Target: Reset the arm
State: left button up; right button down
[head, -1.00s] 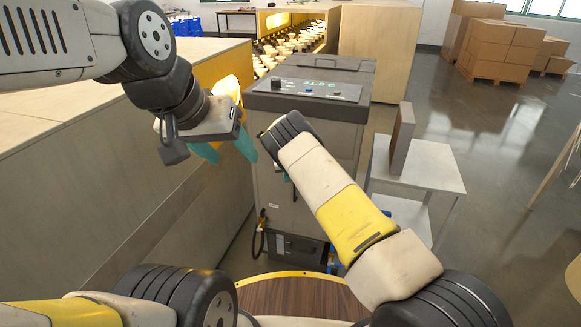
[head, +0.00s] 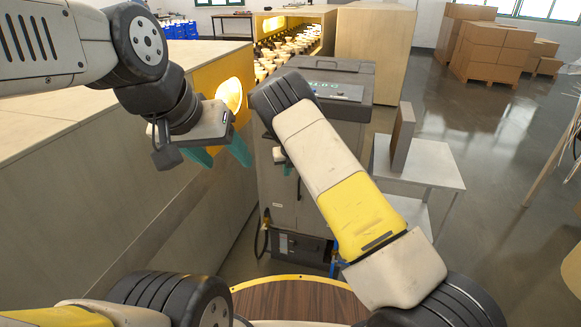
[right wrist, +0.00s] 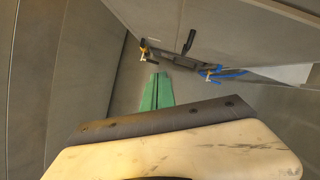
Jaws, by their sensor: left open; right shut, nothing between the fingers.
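My left gripper (head: 220,155) is open, with two teal fingers spread apart and nothing between them. It hangs at the left in the head view, in front of the yellow-lit opening (head: 230,94) in the wooden bench side.
Cardboard boxes (head: 490,55) are stacked far back. Floor is open at right.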

jog(key=s+d+r+n+y, duration=0.1)
jog(key=s+d+r+n, duration=0.4)
jog(key=r, duration=0.4)
jog(key=s+d+r+n+y, duration=0.1)
jog(key=s+d+r+n, duration=0.25)
jog(key=s+r, duration=0.4)
jog(key=s+d+r+n+y, duration=0.1)
jog(key=s+d+r+n, duration=0.35)
jog(key=r, duration=0.65)
jog(key=s+d+r+n, duration=0.2)
jog(key=s+n, duration=0.4)
jog(key=s, duration=0.3)
jog(key=s+d+r+n+t+h, duration=0.1)
jog(key=s+d+r+n, duration=0.1)
jog(key=s+n, duration=0.5)
jog(key=s+d+r+n+t+h, duration=0.1)
jog(key=s+d+r+n, duration=0.2)
jog(key=s+n, duration=0.4)
jog(key=s, duration=0.5)
jog(key=shift+d, duration=0.25)
jog(key=shift+r, duration=0.15)
